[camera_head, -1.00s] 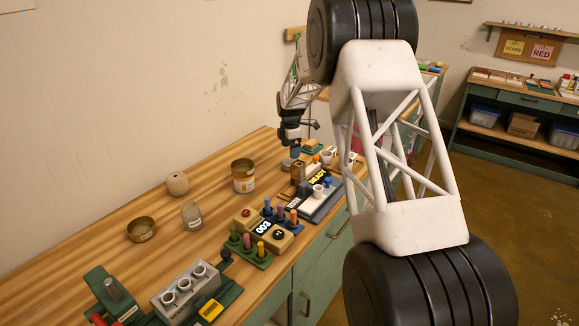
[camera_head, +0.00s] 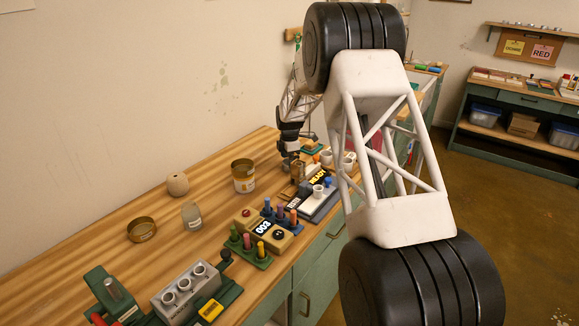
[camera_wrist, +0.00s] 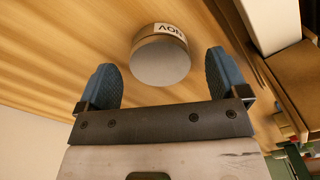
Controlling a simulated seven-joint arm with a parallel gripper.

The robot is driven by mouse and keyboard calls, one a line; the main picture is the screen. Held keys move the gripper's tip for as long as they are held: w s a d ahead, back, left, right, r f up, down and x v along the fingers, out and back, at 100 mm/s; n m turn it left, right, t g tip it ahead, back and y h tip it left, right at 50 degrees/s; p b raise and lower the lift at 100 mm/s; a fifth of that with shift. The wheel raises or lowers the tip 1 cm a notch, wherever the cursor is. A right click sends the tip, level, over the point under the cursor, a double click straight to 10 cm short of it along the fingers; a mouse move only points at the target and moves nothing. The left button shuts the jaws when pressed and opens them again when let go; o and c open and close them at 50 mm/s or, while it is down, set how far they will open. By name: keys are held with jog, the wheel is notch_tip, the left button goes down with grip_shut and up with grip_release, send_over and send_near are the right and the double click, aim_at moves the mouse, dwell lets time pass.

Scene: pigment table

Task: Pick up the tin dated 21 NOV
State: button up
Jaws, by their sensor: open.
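A round grey-lidded tin (camera_wrist: 160,62) shows in the wrist view, with a white label on its side. Part of the label reads NOV, upside down in the picture; the day number is not readable. My gripper (camera_wrist: 162,72) is open, with one blue finger on each side of the tin. The tin lies between and slightly beyond the fingertips, with gaps on both sides, so it is not gripped. In the head view my gripper (camera_head: 289,155) is low over the far part of the wooden table, and the tin there is mostly hidden.
A brown can (camera_head: 298,172) stands close beside the gripper. A labelled can (camera_head: 244,177), a glass jar (camera_head: 191,216), an open brass tin (camera_head: 142,229) and a round pot (camera_head: 177,184) stand nearer. A READY device (camera_head: 317,197) sits along the right edge.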

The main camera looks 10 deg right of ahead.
jog(key=shift+f, duration=1)
jog(key=c, duration=1)
jog(key=shift+r, duration=5)
